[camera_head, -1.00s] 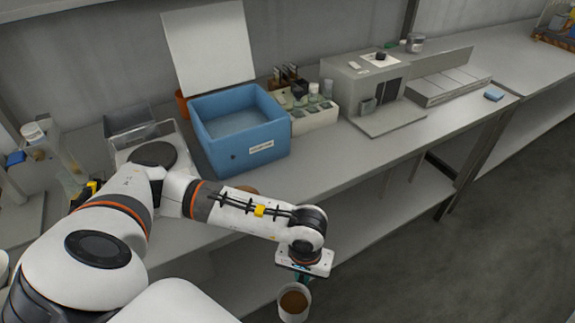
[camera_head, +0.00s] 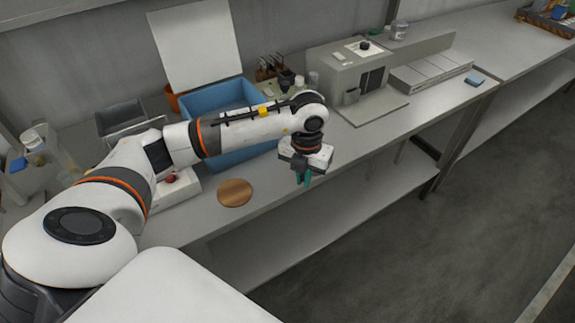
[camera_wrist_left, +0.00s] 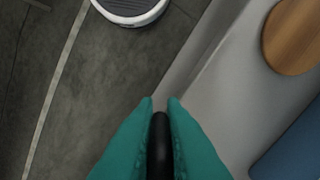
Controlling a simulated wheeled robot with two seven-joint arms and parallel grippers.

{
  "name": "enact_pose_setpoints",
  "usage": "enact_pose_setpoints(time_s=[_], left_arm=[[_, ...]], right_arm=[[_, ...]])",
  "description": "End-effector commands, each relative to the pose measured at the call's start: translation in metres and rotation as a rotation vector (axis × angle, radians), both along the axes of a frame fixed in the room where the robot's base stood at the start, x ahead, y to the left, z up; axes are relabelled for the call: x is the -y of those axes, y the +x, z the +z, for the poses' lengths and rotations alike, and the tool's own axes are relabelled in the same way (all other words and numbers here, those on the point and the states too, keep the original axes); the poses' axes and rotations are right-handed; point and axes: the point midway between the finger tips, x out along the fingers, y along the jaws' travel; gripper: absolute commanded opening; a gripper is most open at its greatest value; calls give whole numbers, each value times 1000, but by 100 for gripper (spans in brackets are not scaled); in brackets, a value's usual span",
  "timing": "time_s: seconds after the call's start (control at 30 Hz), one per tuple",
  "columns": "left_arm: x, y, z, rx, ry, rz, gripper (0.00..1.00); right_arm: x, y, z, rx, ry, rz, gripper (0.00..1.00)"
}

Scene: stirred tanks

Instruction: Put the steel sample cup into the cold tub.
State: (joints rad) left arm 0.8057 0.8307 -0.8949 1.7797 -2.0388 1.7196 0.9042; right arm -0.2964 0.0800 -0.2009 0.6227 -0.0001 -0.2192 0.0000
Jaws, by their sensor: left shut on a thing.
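The blue tub (camera_head: 228,161) stands on the bench, open at the top, and my left arm crosses in front of it. In the head view my left gripper (camera_head: 304,179) is in the air in front of the bench, right of the tub, fingers pointing down. In the left wrist view its teal fingers (camera_wrist_left: 160,103) are shut on a dark, rounded, handle-like thing (camera_wrist_left: 160,145). I cannot tell whether this belongs to the steel sample cup. No cup body shows now in either view. My right gripper is not in view.
A round wooden disc (camera_head: 235,192) lies near the bench's front edge. A white panel (camera_head: 195,45) stands behind the tub. A white box with a red button (camera_head: 175,186) is left of the disc. A grey apparatus (camera_head: 335,72) stands to the right.

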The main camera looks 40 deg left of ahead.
Motion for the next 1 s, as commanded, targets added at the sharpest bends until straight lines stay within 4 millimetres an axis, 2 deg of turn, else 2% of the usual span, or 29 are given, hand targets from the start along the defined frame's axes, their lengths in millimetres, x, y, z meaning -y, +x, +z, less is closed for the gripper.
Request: enact_pose_setpoints(time_s=[0.03, 0.2, 0.33, 0.5, 0.57, 0.8, 1.0], left_arm=[[-3, 5, 12, 2, -3, 133, 0], [-13, 17, 36, 1, -2, 576, 0], [-18, 22, 49, 0, -2, 821, 0], [-21, 26, 55, 0, -1, 989, 0], [-22, 26, 51, -2, 1, 1012, 0], [-22, 25, 9, -3, 2, 1022, 0], [-22, 26, -9, -1, 0, 1020, 0]], right_arm=[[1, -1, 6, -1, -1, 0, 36], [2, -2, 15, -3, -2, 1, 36], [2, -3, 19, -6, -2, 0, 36], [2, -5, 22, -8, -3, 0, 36], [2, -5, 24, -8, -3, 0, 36], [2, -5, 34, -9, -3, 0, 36], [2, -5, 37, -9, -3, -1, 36]])
